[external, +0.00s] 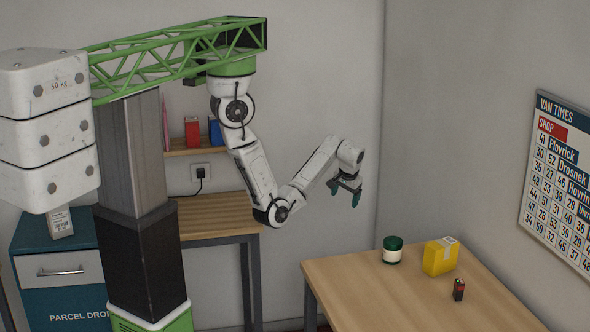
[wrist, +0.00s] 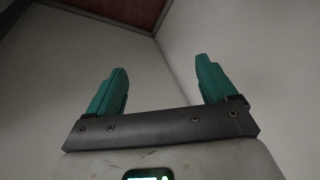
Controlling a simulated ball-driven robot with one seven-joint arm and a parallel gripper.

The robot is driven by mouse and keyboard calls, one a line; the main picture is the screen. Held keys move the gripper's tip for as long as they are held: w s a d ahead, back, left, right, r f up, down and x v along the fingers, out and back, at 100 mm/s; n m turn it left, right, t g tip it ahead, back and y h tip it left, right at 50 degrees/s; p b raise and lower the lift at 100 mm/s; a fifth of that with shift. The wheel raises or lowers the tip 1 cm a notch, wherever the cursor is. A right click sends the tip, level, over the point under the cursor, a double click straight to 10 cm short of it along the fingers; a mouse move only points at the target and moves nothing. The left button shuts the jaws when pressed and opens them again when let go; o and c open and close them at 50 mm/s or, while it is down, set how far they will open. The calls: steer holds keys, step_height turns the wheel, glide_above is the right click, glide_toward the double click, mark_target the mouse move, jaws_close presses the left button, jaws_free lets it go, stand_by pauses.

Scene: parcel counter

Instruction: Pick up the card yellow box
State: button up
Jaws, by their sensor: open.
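The yellow card box (external: 440,257) stands on the wooden table (external: 370,289) at the right in the external view, with a pale label over its top edge. My gripper (external: 345,193) is in the air above and to the left of the box, well apart from it. In the wrist view my gripper (wrist: 160,85) shows two teal fingers spread apart with nothing between them. The box is not in the wrist view, which shows only bare walls and a dark red patch at the top.
A dark green jar with a white band (external: 392,250) stands left of the box. A small dark battery-like item (external: 458,290) stands in front of it. The table's near left part is clear. A second wooden table (external: 215,214) stands behind.

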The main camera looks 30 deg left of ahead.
steer(key=s+d+r+m+h+b, duration=0.1)
steer(key=d+r+b, duration=0.15)
steer(key=d, duration=1.05)
steer(key=s+d+r+h+b, duration=0.1)
steer(key=d+r, duration=0.3)
steer(key=d, duration=0.8)
steer(key=s+d+r+m+g+b, duration=0.1)
steer(key=s+d+r, duration=0.1)
steer(key=s+d, duration=0.4)
steer(key=s+d+r+m+g+b, duration=0.1)
steer(key=s+d+r, duration=0.1)
steer(key=s+d, duration=0.4)
steer(key=s+d+r+m+g+b, duration=0.1)
steer(key=s+d+r, duration=0.1)
steer(key=s+d, duration=0.5)
steer(key=shift+s+r+m+g+h, duration=0.2)
steer(key=shift+s+m+g+h, duration=0.15)
steer(key=shift+s, duration=0.3)
glide_above(443, 243)
steer(key=f, duration=0.4)
steer(key=shift+s+d+f, duration=0.15)
steer(key=shift+d+f, duration=0.05)
steer(key=shift+f, duration=0.1)
steer(key=shift+a+f+p, duration=0.15)
steer(key=shift+f+p, duration=0.25)
steer(key=shift+f, duration=1.1)
steer(key=shift+a+f+p, duration=0.1)
steer(key=shift+f+p, duration=0.25)
steer(key=shift+f, duration=1.15)
